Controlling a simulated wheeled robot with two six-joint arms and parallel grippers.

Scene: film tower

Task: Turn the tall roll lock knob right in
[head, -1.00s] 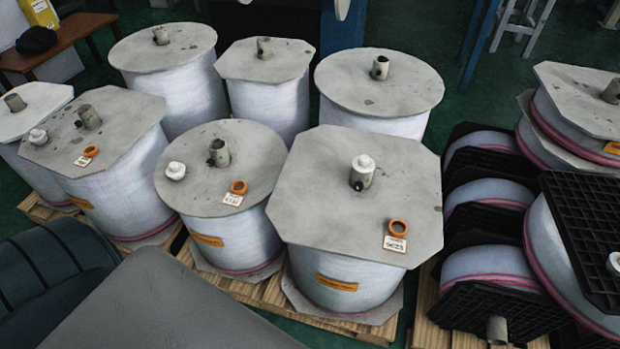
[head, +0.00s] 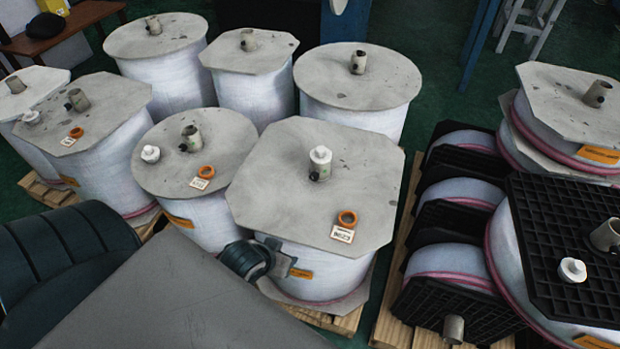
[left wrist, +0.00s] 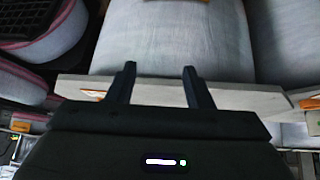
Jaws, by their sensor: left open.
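The nearest tall roll, white film under a grey eight-sided top board (head: 270,180), stands front centre. A short grey core tube (head: 323,172) rises from its top with a white plug (head: 320,155) in it. A small dark lock knob (head: 313,176) sits low on the tube's left side; its turn cannot be read. My left gripper (head: 288,267) is low at this roll's front left side, below the top board and well away from the knob. In the left wrist view the left gripper (left wrist: 158,70) is open, its fingers apart near a grey board edge, nothing between them. My right gripper is not in view.
An orange ring (head: 347,219) and a label card (head: 342,234) lie on the top board. A neighbouring roll (head: 195,150) has a loose white plug (head: 150,154) on top. Black-framed rolls (head: 570,240) crowd the right. More tall rolls stand behind; gaps are narrow.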

